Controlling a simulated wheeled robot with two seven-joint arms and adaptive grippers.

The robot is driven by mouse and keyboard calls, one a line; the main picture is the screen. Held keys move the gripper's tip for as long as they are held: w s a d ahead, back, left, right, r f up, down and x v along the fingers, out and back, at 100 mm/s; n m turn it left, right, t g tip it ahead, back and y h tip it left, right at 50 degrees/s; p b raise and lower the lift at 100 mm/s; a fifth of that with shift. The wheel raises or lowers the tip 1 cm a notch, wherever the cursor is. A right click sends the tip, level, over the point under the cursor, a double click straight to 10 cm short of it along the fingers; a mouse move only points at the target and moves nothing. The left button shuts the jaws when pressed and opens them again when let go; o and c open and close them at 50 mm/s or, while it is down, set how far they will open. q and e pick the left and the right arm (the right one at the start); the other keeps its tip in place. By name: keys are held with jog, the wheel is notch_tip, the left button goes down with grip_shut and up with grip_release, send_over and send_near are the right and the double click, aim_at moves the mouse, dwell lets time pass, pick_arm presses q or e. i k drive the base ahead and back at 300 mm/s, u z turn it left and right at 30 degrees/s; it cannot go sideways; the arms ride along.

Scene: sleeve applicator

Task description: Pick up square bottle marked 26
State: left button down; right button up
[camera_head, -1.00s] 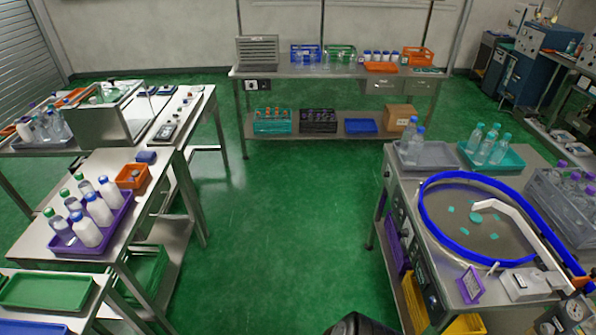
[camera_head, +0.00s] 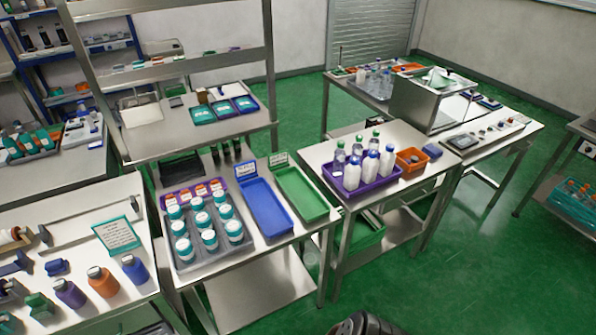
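No number 26 can be read on any bottle here, so I cannot tell which one is the square bottle. A purple tray (camera_head: 395,183) on the middle table holds white bottles with blue caps (camera_head: 371,166) and clear bottles with green caps (camera_head: 339,153), all upright. Several round white jars with teal lids (camera_head: 208,220) stand in a grey tray on the table to the left. A purple bottle (camera_head: 70,294), an orange bottle (camera_head: 103,283) and a blue bottle (camera_head: 135,270) stand at the lower left. Neither of my grippers is in view.
An empty blue tray (camera_head: 266,209) and an empty green tray (camera_head: 301,194) lie between the jars and the purple tray. An orange bin (camera_head: 411,160) stands beside the purple tray. Shelving rises at the back left. The green floor (camera_head: 450,270) at the lower right is clear.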

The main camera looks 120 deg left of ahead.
aim_at(351, 178)
jog(key=u, duration=1.6)
jog(key=k, duration=0.15)
jog(key=u, duration=1.75)
